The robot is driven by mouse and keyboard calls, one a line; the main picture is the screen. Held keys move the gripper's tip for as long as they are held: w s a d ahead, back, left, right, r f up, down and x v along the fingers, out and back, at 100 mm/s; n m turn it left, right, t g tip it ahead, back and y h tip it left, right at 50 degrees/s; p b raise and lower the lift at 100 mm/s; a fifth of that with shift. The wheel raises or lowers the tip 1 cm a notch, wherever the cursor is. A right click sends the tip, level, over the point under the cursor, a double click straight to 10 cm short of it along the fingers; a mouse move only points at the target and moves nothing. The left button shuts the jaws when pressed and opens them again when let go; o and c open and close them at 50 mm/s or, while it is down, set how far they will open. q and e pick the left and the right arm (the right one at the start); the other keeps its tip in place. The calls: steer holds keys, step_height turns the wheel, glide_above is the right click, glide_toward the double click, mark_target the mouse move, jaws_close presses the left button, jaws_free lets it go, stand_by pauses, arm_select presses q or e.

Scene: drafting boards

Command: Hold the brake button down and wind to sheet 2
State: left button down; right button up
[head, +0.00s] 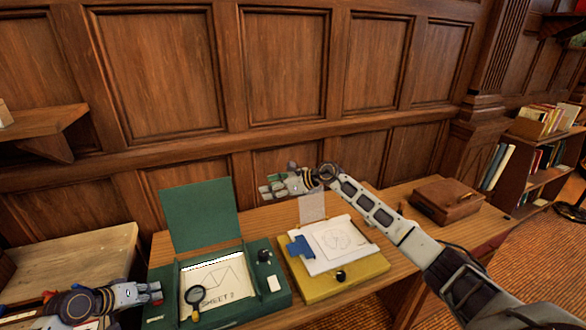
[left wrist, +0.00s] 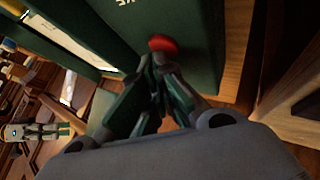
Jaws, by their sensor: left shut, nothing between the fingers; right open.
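The green drafting board (head: 278,298) lies on the table with its lid (head: 200,215) raised. Its window shows a drawn sheet (head: 215,276) whose lettering reads like "SHEET 2". A black knob (head: 264,257) stands at its right side. My left gripper (head: 156,292) is shut and empty at the board's left side. Its fingertips (left wrist: 157,58) are at the button; whether they press it I cannot tell. My right gripper (head: 268,189) is open and empty, raised behind the yellow board.
A magnifying glass (head: 195,296) lies over the green board's window. A yellow board (head: 355,281) with paper, a blue clip (head: 300,247) and a black knob (head: 340,276) is to its right. A brown case (head: 447,198) is farther right. My right arm spans above the table.

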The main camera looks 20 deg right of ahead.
steer(key=w+d+r+m+t, duration=0.1)
steer(key=w+d+m+t, duration=0.1)
steer(key=d, duration=0.3)
steer(key=w+d+r+m+t+h, duration=0.1)
steer(key=w+d+r+m+t, duration=0.1)
steer(key=d, duration=0.3)
steer(key=shift+w+d+t+h, duration=0.15)
steer(key=shift+w+t+h, duration=0.15)
steer(key=shift+t, duration=0.5)
arm_select(q)
steer(key=shift+r, duration=0.1)
arm_select(e)
steer(key=shift+r, duration=0.25)
arm_select(q)
steer(key=shift+r+p, duration=0.9)
steer(key=shift+p, duration=0.15)
arm_select(e)
steer(key=shift+r, duration=0.9)
arm_select(q)
steer(key=shift+r, duration=0.1)
steer(key=shift+r+p, duration=1.3)
step_height(320, 180, up, 2)
steer(key=shift+r+p, duration=0.15)
steer(key=shift+p, duration=0.8)
arm_select(e)
step_height(320, 180, up, 4)
steer(key=shift+r, duration=0.15)
